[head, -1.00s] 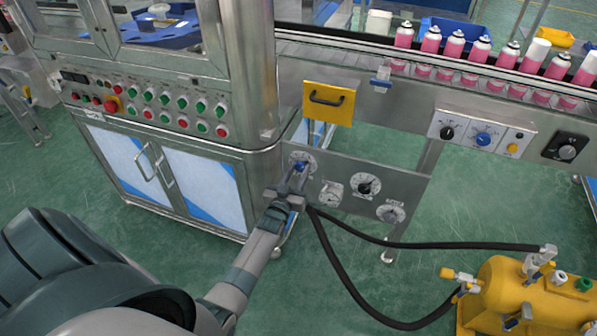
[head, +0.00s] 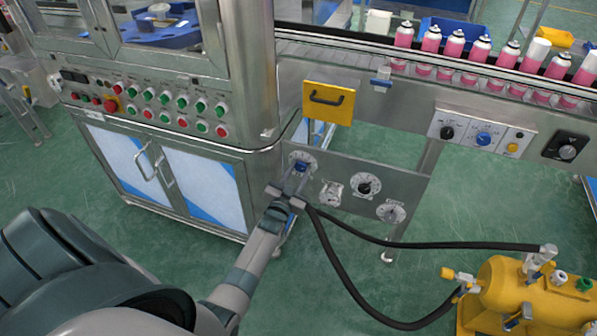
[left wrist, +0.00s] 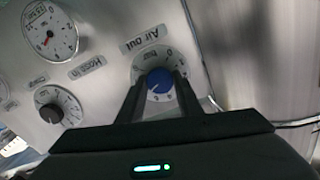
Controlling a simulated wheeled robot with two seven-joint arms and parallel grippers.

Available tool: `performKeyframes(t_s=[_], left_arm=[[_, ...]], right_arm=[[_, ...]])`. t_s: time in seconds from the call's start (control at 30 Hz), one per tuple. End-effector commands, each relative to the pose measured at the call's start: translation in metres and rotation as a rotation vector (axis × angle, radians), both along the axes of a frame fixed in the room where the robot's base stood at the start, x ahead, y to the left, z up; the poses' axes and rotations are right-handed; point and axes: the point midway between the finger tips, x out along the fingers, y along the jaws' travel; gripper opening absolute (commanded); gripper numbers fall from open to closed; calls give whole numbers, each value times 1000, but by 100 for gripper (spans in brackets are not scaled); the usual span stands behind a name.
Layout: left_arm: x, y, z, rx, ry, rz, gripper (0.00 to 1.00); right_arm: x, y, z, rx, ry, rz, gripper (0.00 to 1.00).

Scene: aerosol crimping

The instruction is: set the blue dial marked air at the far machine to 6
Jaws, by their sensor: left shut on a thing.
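The blue dial (left wrist: 159,80) sits on a white round scale on the steel panel, under a label that reads "Air out" in the left wrist view. In the head view the blue dial (head: 301,167) is at the panel's left end. My left gripper (head: 297,178) reaches up to it from below. In the left wrist view the two dark fingers of my left gripper (left wrist: 155,88) stand on either side of the blue knob, shut on it. The fingers cover part of the scale, so I cannot read the setting. My right gripper is not in view.
The panel (head: 405,180) also carries a gauge (head: 331,194), a black dial (head: 365,187) and a grey dial (head: 390,212). Black hoses (head: 350,290) run from the panel to a yellow tank (head: 500,285). A second blue dial (head: 484,139) is on the conveyor's side.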

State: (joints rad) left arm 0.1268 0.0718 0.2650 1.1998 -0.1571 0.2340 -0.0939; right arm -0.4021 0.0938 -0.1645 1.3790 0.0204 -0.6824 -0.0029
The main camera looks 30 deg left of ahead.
Motion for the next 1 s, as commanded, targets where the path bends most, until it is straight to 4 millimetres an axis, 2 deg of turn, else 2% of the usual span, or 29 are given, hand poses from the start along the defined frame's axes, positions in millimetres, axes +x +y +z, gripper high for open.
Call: performKeyframes(t_s=[0.07,0.1,0.13,0.17,0.47,0.67,0.87,1.0], left_arm=[[0,0,0,-1,1,0,10],[0,0,0,-1,1,0,42],[0,0,0,-1,1,0,49],[0,0,0,-1,1,0,51],[-1,0,0,-2,0,0,51],[-8,-2,-1,-2,0,0,51],[-30,-7,-1,-2,1,1,51],[-53,-13,-1,-2,1,1,51]], right_arm=[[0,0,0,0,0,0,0],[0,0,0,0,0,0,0],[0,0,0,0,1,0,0],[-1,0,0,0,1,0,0],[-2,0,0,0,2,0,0],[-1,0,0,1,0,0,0],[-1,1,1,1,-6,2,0],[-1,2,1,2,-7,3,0]])
